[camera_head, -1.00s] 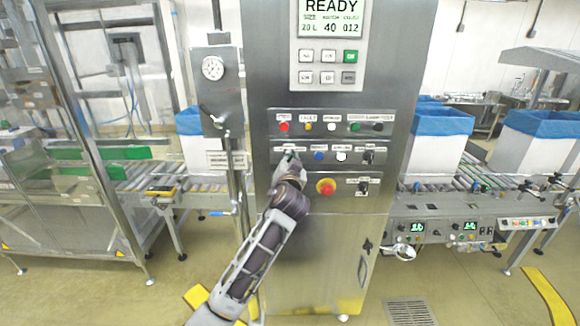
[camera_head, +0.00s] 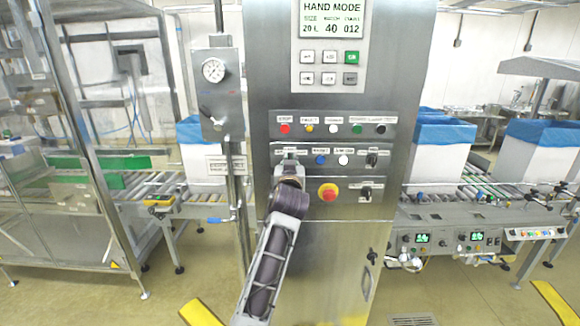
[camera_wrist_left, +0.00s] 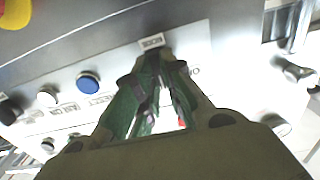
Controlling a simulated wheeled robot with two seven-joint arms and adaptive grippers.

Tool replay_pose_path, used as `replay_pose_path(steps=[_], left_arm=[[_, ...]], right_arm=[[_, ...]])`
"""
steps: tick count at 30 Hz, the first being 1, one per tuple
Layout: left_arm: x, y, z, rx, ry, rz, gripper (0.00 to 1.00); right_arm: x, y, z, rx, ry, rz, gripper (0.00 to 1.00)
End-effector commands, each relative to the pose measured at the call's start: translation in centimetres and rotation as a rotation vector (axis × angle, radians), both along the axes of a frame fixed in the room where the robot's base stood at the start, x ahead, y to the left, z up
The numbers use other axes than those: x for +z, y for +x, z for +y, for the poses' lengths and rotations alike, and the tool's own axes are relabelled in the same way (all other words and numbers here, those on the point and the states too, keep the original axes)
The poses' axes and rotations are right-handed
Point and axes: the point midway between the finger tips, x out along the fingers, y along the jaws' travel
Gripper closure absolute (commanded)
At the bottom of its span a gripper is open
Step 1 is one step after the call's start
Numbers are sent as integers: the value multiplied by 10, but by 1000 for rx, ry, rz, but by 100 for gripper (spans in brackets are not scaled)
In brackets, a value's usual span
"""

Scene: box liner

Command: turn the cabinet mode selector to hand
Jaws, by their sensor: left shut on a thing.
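My left gripper (camera_head: 289,170) is at the left end of the middle control row on the steel cabinet (camera_head: 330,235). In the left wrist view its green fingers (camera_wrist_left: 160,88) are closed against the panel, below a small label plate (camera_wrist_left: 152,41). The gripper is shut on the mode selector, which the fingers hide almost wholly, so its pointer angle cannot be read. The cabinet display (camera_head: 331,18) reads "HAND MODE". My right gripper is not in view.
A blue button (camera_head: 320,160) and a white button (camera_head: 343,160) sit right of the gripper. A red emergency stop (camera_head: 328,192) on yellow is below. Two black selectors (camera_head: 371,159) (camera_head: 365,193) are farther right. A gauge box (camera_head: 214,95) stands left.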

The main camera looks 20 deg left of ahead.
Motion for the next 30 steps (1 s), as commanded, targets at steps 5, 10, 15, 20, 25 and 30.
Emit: replay_pose_path(steps=[5,10,15,20,25,30], left_arm=[[-1,0,0,0,-9,2,100],[-1,0,0,0,-8,2,100],[-1,0,0,0,-7,1,76],[-1,0,0,0,-6,0,68],[0,0,0,0,-6,0,68],[3,0,0,0,-6,-2,68]], right_arm=[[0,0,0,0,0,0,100],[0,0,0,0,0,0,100],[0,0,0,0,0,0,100],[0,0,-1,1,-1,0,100],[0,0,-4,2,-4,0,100],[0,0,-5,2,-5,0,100]])
